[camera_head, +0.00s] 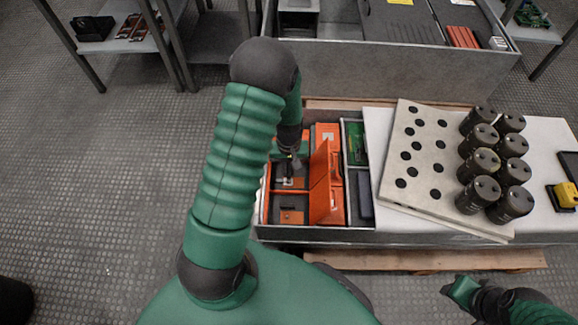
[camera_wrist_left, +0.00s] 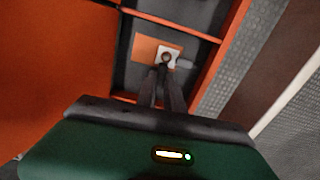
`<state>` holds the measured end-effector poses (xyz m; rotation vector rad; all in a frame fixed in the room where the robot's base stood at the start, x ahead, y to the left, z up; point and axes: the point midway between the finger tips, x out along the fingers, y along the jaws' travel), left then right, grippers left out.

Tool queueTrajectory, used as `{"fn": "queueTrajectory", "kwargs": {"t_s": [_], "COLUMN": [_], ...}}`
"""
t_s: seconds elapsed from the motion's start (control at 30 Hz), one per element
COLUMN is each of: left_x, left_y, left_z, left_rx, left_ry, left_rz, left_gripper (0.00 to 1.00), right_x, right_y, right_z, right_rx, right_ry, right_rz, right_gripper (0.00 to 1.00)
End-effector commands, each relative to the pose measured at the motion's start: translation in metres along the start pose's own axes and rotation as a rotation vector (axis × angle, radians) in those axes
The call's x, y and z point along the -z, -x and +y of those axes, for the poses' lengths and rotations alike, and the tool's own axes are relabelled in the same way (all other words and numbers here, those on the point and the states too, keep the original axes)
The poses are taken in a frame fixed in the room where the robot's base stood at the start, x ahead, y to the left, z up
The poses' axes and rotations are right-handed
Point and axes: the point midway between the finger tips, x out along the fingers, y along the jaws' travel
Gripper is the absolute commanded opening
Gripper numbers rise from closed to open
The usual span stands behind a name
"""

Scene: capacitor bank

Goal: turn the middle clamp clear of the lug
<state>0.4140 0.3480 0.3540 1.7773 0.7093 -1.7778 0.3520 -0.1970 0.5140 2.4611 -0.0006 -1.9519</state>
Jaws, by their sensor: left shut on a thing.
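My left gripper (camera_head: 295,163) reaches down into the orange-framed bay on the left of the bench unit. In the left wrist view its two dark fingers (camera_wrist_left: 163,72) are close together, shut on the small dark middle clamp (camera_wrist_left: 166,57). The clamp sits over a pale square lug (camera_wrist_left: 171,51) beside an orange plate (camera_wrist_left: 146,48). The fingers hide much of the clamp, so I cannot tell its exact angle. In the head view the lug and clamp are too small to make out. My right gripper (camera_head: 463,291) is low at the right; its fingers are unclear.
An upright orange panel (camera_head: 322,185) stands close right of my left gripper. Another orange plate (camera_head: 291,217) lies in the near compartment. A perforated pale board (camera_head: 423,150) and several dark cylinders (camera_head: 483,160) occupy the right. A large grey bin (camera_head: 390,65) stands behind.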

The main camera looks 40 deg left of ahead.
Motion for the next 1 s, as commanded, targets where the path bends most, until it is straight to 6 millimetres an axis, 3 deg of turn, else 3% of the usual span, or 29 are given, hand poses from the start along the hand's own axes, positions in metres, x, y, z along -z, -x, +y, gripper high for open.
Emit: {"fn": "queueTrajectory", "kwargs": {"t_s": [0.5,1.0], "left_x": [-0.002,-0.002], "left_y": [0.006,0.004], "left_z": [0.0,0.0], "left_rx": [0.003,0.002], "left_ry": [0.407,0.882], "left_rz": [-0.005,-0.004], "left_gripper": [0.0,0.0], "right_x": [0.015,0.026], "right_y": [0.062,0.11], "right_z": [0.0,0.0], "right_rx": [0.0,0.0], "right_ry": [0.0,0.0], "right_rz": [0.0,0.0], "right_gripper": [0.36,0.36]}}
